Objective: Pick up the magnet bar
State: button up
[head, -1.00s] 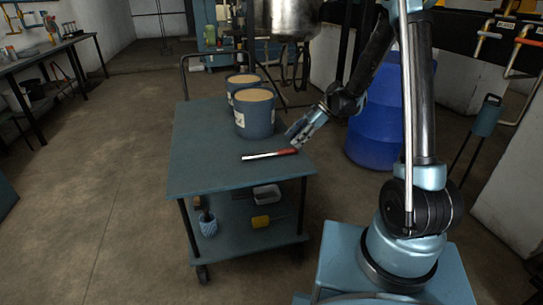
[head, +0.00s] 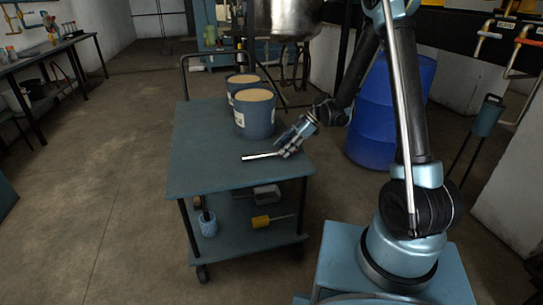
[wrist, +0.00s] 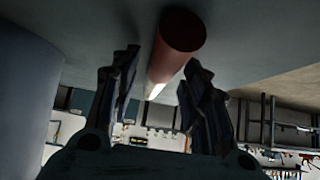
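The magnet bar lies on the top of the blue-grey cart (head: 205,165), near its right side. Its silver rod (head: 260,156) points left in the head view, and my gripper covers its red end there. In the wrist view the red handle (wrist: 177,40) runs between my two fingers, with the silver part (wrist: 156,90) beyond it. My gripper (head: 287,152) is at the handle, low over the cart top. In the wrist view its fingers (wrist: 160,65) stand apart, one on each side of the handle, with a gap visible on the left.
Two labelled buckets with tan contents stand behind the bar, the nearer one (head: 255,120) close to my gripper. A blue barrel (head: 385,125) stands right of the cart. The lower shelf (head: 235,232) holds a brush, a grey box and a yellow-handled tool. The cart top's left side is clear.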

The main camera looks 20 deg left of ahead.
grip_shut()
jog(key=shift+r, duration=0.1)
